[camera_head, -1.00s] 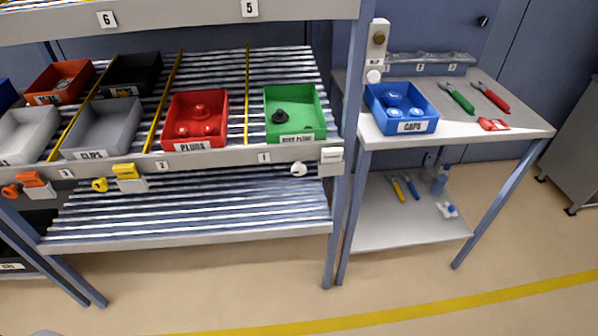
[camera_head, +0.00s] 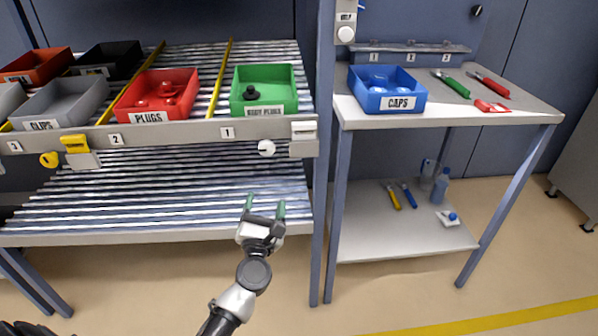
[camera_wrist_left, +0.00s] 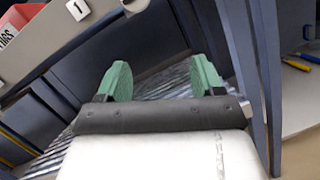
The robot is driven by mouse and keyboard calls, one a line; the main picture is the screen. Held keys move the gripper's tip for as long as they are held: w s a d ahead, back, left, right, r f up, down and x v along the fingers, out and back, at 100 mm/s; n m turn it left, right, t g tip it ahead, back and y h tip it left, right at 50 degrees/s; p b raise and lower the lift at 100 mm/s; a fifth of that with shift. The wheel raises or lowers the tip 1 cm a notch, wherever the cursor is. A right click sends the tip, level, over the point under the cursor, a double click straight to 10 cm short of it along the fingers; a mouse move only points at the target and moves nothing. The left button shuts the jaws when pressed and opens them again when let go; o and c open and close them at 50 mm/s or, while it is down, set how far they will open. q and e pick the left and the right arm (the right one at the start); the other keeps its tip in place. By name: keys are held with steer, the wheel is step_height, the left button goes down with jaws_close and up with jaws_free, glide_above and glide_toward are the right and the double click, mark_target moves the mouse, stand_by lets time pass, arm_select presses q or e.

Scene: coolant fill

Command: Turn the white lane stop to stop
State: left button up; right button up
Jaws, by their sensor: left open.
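The white lane stop (camera_head: 266,148) is a small round white knob on the front rail of the rack, just right of the label 1 and below the green bin (camera_head: 263,90). A white block (camera_head: 303,139) sits on the rail to its right. My left gripper (camera_head: 264,206) is below the lane stop, in front of the lower roller shelf, with its green fingers apart and nothing between them. In the left wrist view the open fingers (camera_wrist_left: 160,80) point toward the rack, and a white part shows at the top edge. My right gripper is not in view.
A red bin (camera_head: 158,95) and a grey bin (camera_head: 63,103) stand on the upper shelf. A yellow lane stop (camera_head: 75,144) is farther left on the rail. A rack post (camera_head: 325,170) stands right of the gripper. The side table (camera_head: 470,112) holds a blue bin (camera_head: 388,90) and tools.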

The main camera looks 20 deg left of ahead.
mark_target(266, 149)
arm_select(q)
steer(key=w+a+r+n, duration=0.1)
steer(key=w+r+n, duration=0.1)
steer(key=w+a+r+n+y, duration=0.1)
steer(key=w+r+n, duration=0.1)
steer(key=w+r, duration=0.1)
steer(key=w+a+r+n+y, duration=0.1)
steer(key=w+r, duration=0.1)
steer(key=r, duration=0.1)
steer(key=shift+w+a+r+n, duration=0.25)
steer(key=shift+w+a+n, duration=0.05)
steer(key=shift+w+n, duration=0.1)
steer(key=shift+w+a+r, duration=0.25)
steer(key=shift+w+a, duration=0.05)
steer(key=shift+w, duration=0.2)
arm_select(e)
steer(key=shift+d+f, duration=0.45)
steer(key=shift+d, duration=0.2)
arm_select(q)
steer(key=c, duration=1.2)
